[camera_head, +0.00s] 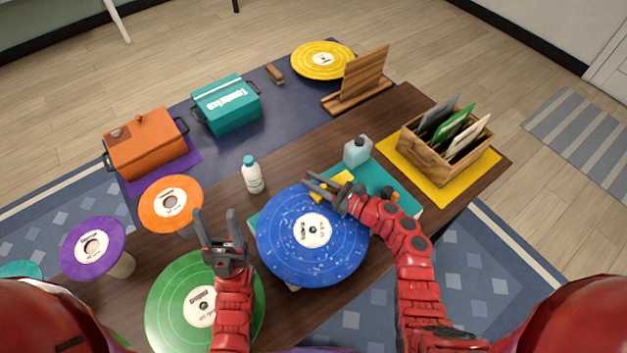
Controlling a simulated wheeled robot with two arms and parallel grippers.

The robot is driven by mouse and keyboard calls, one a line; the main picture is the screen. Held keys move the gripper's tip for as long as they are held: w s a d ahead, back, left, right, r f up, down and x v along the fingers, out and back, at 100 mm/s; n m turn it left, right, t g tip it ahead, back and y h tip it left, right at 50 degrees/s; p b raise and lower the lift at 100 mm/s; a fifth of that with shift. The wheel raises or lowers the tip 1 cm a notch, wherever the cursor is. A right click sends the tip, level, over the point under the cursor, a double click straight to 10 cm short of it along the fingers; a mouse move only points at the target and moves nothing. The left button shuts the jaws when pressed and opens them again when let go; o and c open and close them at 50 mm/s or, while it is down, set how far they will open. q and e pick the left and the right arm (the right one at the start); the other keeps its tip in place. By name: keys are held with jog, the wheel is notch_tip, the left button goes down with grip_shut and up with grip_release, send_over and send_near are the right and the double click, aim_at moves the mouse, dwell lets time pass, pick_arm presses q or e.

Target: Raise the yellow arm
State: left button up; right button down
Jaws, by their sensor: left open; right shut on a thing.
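A teal turntable (385,180) stands on the wooden table with a blue speckled record (285,245) on it. The yellow arm (345,179) is at the record's far edge, partly hidden by my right gripper (318,186). The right gripper comes in from the right and is shut on the yellow arm. I cannot tell whether the arm's tip touches the record. My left gripper (217,226) is open and empty, fingers pointing away from me, left of the blue record and above the far edge of a green record (175,305).
Orange (156,212) and purple (75,258) records are at the left. A white bottle (253,178) and a grey-blue bottle (357,151) stand behind the turntable. A wooden crate (425,152) of sleeves is at right. Orange (148,158) and teal (232,120) boxes stand further back.

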jog(key=r+p, duration=0.1)
jog(key=m+p, duration=0.1)
jog(key=p, duration=0.1)
jog(key=r+m+p, duration=0.1)
jog(key=shift+w+d+r+t+y, duration=0.3)
jog(key=shift+d+r+t, duration=0.05)
jog(key=shift+d+t, duration=0.05)
jog(key=shift+w+d+r+m+t+p, duration=0.15)
jog(key=shift+d+r+m+t+p, duration=0.15)
jog(key=shift+m+p, duration=0.6)
jog(key=shift+w+d+r+m+t+y, duration=0.15)
jog(key=shift+r+m, duration=0.1)
jog(key=shift+m, duration=0.2)
jog(key=shift+w+d+r+m+t+y, duration=0.15)
jog(key=shift+r+m, duration=0.1)
jog(key=shift+m, duration=0.2)
jog(key=shift+w+d+r+m+t, duration=0.3)
jog(key=shift+d+r+m, duration=0.2)
jog(key=shift+m, duration=0.4)
